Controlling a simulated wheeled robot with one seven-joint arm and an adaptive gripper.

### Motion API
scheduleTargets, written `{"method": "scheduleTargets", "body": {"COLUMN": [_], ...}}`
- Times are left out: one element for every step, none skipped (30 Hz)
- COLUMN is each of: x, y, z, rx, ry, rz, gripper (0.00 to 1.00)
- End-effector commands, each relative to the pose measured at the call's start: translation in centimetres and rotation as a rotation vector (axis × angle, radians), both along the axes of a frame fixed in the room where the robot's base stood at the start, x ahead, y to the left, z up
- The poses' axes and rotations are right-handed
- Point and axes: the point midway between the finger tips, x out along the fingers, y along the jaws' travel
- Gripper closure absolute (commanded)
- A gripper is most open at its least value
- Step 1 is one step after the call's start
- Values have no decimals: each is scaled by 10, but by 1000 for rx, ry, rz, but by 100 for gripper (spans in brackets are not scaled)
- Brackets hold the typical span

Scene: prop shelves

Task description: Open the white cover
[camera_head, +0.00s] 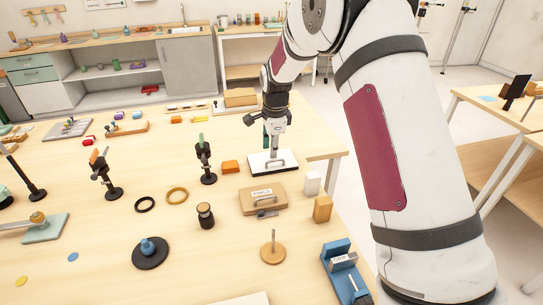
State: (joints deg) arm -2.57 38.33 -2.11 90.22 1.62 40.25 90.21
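The white cover (258,169) is a flat white plate with a dark edge and a grey handle, near the right edge of the wooden table. My gripper (274,154) points down from above and its tip is over the cover, close to the handle. The fingers are too small to tell whether they touch the handle or are open or shut. The cover appears to lie flat, and what is under it is hidden.
A wooden box (250,207) with a label and handle is just in front of the cover. An orange block (230,167) and a black stand (208,179) are to its left. The table edge is close right.

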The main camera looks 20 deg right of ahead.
Motion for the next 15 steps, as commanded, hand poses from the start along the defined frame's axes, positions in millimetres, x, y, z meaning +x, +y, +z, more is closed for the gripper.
{"method": "scheduleTargets", "body": {"x": [1,2,3,4,5,6,6,7,7,8,8,9,9,9,9], "y": [0,0,-1,-1,-1,-1,-1,-1,-1,-1,-1,0,0,0,0], "z": [-10,-15,-20,-24,-28,-32,-35,-37,-40,-41,-43,-43,-44,-44,-44], "rx": [0,0,0,0,0,0,0,0,0,0,0,0,0,0,0], "ry": [3,3,3,2,2,1,1,1,1,1,0,0,-1,-1,-1], "rz": [-1,-1,-1,-1,-1,-1,-1,0,0,0,0,0,1,1,1], "gripper": [72,72,72,72,72,72,72,72,72,72,72,72,72,72,72]}}
